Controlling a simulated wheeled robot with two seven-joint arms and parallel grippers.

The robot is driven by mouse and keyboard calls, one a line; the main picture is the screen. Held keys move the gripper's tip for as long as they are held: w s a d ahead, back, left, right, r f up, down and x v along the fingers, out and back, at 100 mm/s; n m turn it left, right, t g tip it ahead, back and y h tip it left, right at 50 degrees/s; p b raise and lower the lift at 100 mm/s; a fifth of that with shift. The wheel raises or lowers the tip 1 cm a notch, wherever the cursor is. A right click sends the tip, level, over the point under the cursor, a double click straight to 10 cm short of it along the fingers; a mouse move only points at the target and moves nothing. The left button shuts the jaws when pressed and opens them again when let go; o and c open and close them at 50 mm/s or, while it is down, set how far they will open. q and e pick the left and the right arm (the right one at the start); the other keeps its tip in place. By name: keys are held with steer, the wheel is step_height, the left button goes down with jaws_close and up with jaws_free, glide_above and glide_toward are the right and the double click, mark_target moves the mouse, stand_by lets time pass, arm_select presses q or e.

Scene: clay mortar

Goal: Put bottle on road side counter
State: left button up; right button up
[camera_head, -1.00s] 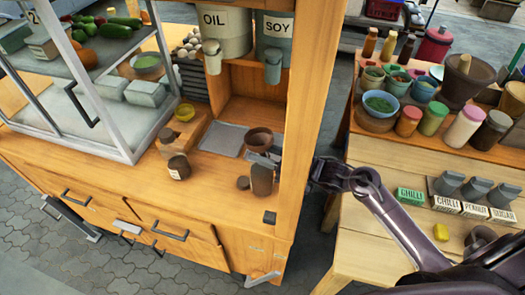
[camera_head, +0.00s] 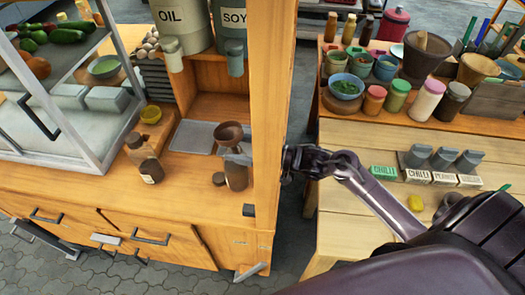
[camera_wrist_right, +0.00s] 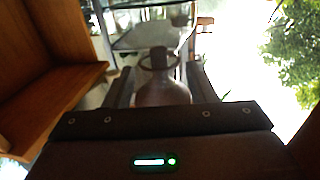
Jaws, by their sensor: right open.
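A dark bottle (camera_head: 237,178) stands on the wooden cart's counter (camera_head: 100,185), just left of the tall post. A second brown bottle (camera_head: 145,160) with a label stands further left on that counter. My right arm reaches in from the right to the post, which hides most of the gripper. In the right wrist view my right gripper (camera_wrist_right: 158,72) is open, its fingers on either side of a dark bottle (camera_wrist_right: 160,90); contact cannot be told. A wooden table (camera_head: 345,215) stands at the right. My left gripper is not in view.
The post (camera_head: 270,100) stands close to my right wrist. A brown funnel-like cup (camera_head: 230,133) and a small dark cap (camera_head: 219,179) are beside the near bottle. A glass case (camera_head: 75,125) fills the left. Jars, bowls and labelled blocks crowd the right table; its front is mostly clear.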

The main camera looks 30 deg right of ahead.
steer(key=b+v, duration=0.1)
steer(key=v, duration=0.9)
steer(key=shift+d+b, duration=0.2)
steer(key=shift+b, duration=0.2)
